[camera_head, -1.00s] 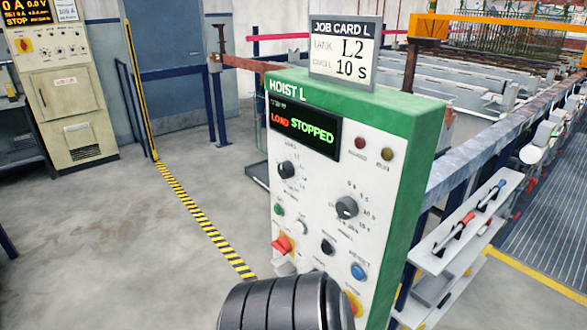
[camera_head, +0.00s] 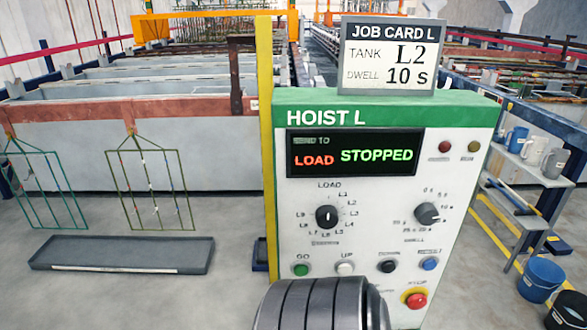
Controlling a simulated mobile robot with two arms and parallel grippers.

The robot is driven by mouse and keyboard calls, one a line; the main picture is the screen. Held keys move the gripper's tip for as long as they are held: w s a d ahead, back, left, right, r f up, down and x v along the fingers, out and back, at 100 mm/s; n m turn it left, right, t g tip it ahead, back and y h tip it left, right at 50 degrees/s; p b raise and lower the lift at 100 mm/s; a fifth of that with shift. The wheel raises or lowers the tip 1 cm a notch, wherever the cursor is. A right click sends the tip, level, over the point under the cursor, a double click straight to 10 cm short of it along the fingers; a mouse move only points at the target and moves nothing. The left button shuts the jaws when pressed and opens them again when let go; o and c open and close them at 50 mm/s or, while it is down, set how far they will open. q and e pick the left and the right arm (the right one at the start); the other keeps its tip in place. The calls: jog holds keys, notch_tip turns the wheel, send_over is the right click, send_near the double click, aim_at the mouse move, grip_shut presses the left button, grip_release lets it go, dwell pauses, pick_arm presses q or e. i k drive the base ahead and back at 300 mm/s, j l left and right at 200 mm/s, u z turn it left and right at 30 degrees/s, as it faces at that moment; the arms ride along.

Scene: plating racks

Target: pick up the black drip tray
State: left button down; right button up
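A long, shallow dark grey drip tray (camera_head: 120,254) lies on the floor at the left. It looks empty, and a pale strip runs along its front side. Two wire racks hang above and behind it: a green one (camera_head: 42,185) and a yellowish-green one (camera_head: 150,185). Neither of my grippers shows. A dark ribbed part of my own arm juts in at the bottom centre, in front of the control panel.
The HOIST L control panel (camera_head: 400,295) stands close in front, right of the tray, with a job card (camera_head: 387,58) on top. The floor before the tray is clear.

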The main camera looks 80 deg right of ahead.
aim_at(262, 256)
jog(key=i+l+z, duration=0.2)
jog(key=i+z, duration=0.6)
jog(key=i, duration=0.2)
jog(key=i+z, duration=0.45)
jog(key=i+j+z, duration=0.4)
jog(key=i, duration=0.15)
jog(key=i+l+z, duration=0.2)
jog(key=i+z, duration=0.65)
jog(key=i+j+z, duration=0.1)
jog(key=i+z, duration=0.3)
jog(key=i, duration=0.1)
